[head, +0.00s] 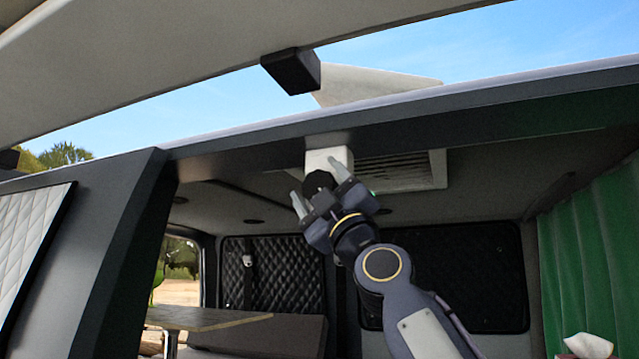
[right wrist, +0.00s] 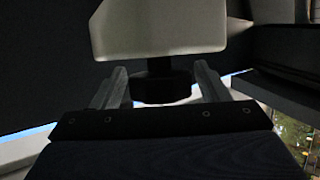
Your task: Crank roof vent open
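The roof vent (head: 398,172) is a pale slatted frame in the van ceiling. A white crank housing (head: 325,157) sits at its left end, with a round black knob (head: 318,183) below it. Above the roof, a pale tilted panel (head: 375,84), apparently the vent lid, stands against the sky. My right gripper (head: 316,184) reaches up with its fingers on either side of the knob. In the right wrist view, the knob (right wrist: 162,82) is between the open fingers (right wrist: 163,85), with a gap on each side; the white housing (right wrist: 158,28) is beyond it. My left gripper is out of view.
The dark roof edge (head: 440,112) runs just in front of the vent. The raised tailgate (head: 180,50) hangs above with a black block (head: 291,71). A green curtain (head: 590,230) hangs at right, above a tissue box (head: 585,346). A table (head: 205,317) stands inside.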

